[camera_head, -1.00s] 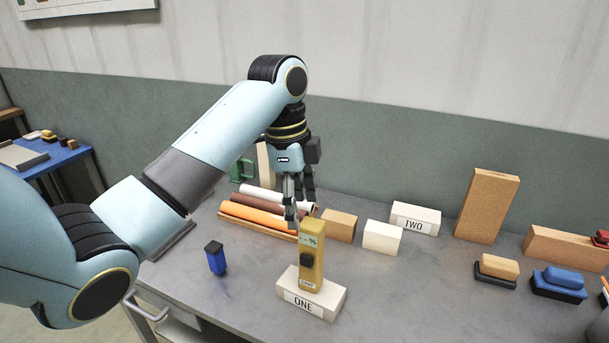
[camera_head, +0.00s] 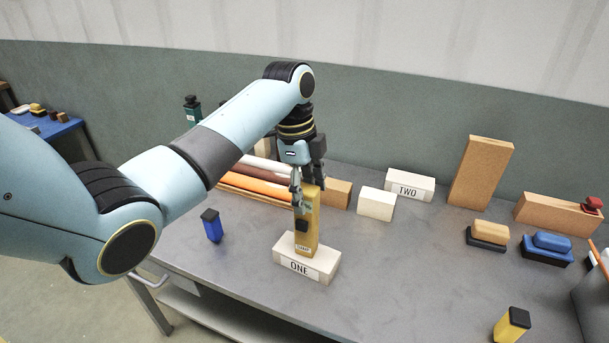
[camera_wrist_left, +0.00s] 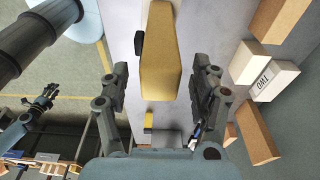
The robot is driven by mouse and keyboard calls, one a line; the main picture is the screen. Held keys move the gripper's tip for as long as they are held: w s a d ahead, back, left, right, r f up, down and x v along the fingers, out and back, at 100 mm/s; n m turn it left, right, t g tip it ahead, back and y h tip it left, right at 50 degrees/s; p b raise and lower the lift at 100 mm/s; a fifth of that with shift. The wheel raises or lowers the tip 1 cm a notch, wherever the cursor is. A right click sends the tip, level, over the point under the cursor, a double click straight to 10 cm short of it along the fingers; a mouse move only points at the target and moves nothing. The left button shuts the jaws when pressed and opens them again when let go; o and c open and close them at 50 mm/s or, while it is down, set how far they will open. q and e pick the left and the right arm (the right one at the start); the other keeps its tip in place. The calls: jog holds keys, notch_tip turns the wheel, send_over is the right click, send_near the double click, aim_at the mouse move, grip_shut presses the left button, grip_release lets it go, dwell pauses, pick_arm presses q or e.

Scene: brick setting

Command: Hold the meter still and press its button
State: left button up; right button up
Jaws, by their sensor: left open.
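The meter (camera_head: 307,235) is a tall ochre block standing upright on a white block marked ONE (camera_head: 322,266). A black button (camera_head: 302,226) sticks out of its front, above a small label. My left gripper (camera_head: 304,192) points down at the top of the meter and partly hides it. In the left wrist view the meter (camera_wrist_left: 162,60) lies between the lines of the two open fingers (camera_wrist_left: 158,88), with a gap on each side; the button (camera_wrist_left: 138,43) faces left. My right gripper (camera_wrist_left: 42,100) shows small at the left of the wrist view, away from the meter; its jaws are unclear.
A blue black-capped block (camera_head: 212,228) stands left of the meter. Behind are rolls (camera_head: 255,185), a white block (camera_head: 376,204) and a block marked TWO (camera_head: 409,186). A yellow black-topped block (camera_head: 511,326) stands at the front right.

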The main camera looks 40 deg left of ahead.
pick_arm(q)
jog(key=shift+f, duration=0.1)
pick_arm(e)
jog(key=shift+d, duration=0.2)
pick_arm(q)
grip_shut()
pick_arm(e)
jog(key=shift+a, duration=0.1)
jog(key=shift+a, duration=0.15)
dwell(1.0)
jog(key=shift+d, duration=0.2)
grip_shut()
jog(key=shift+a, duration=0.15)
dwell(0.9)
